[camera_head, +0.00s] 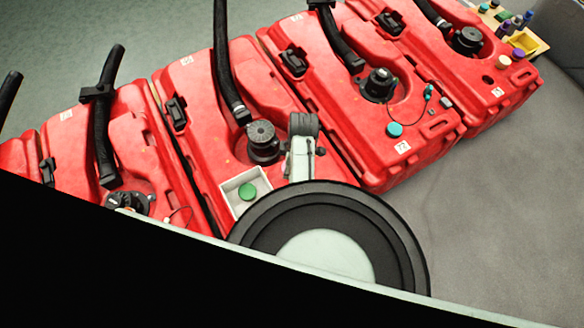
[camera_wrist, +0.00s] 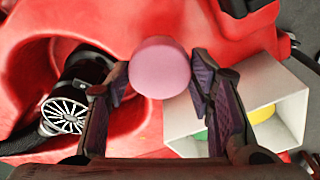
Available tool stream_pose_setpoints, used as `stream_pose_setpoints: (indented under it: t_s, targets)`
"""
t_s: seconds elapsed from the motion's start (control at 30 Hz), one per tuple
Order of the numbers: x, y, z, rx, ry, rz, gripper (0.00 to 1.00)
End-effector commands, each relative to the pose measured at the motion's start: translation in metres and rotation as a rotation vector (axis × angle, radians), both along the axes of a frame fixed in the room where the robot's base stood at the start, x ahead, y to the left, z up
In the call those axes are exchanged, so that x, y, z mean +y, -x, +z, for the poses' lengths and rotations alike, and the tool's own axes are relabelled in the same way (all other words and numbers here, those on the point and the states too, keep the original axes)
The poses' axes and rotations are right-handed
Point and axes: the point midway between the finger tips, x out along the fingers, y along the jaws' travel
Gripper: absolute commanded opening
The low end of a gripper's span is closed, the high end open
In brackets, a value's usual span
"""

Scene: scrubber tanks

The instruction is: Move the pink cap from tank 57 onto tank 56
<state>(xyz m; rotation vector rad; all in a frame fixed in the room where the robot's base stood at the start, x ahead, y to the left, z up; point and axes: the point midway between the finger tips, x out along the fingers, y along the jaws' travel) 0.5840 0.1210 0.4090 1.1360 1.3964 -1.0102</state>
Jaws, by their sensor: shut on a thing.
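The pink cap (camera_wrist: 160,58) is held between the two fingers of my gripper (camera_wrist: 159,78) in the wrist view, above a red tank (camera_wrist: 110,22). A recess with a black spoked fitting (camera_wrist: 65,115) lies left of it. In the head view, my wrist and gripper are over a red tank (camera_head: 205,90) with a black vented cap (camera_head: 262,140); the pink cap is not visible there. Several red tanks stand in a slanted row.
A white box (camera_wrist: 183,122) with a green and a yellow item is close to my right finger; it also shows in the head view (camera_head: 229,200). Black hoses (camera_head: 225,60) rise from the tanks. Grey floor (camera_head: 500,200) is clear at right.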

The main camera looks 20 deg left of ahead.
Motion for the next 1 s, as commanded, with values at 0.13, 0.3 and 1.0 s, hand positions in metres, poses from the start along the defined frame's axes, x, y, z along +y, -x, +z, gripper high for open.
stream_pose_setpoints:
  t_s: [0.13, 0.3, 1.0]
  targets:
    - [0.000, 0.001, -0.022, 0.004, 0.002, -0.001, 0.29]
    - [0.000, 0.000, -0.032, 0.000, 0.001, -0.001, 0.29]
    - [0.000, 0.000, -0.035, 0.000, 0.001, -0.002, 0.68]
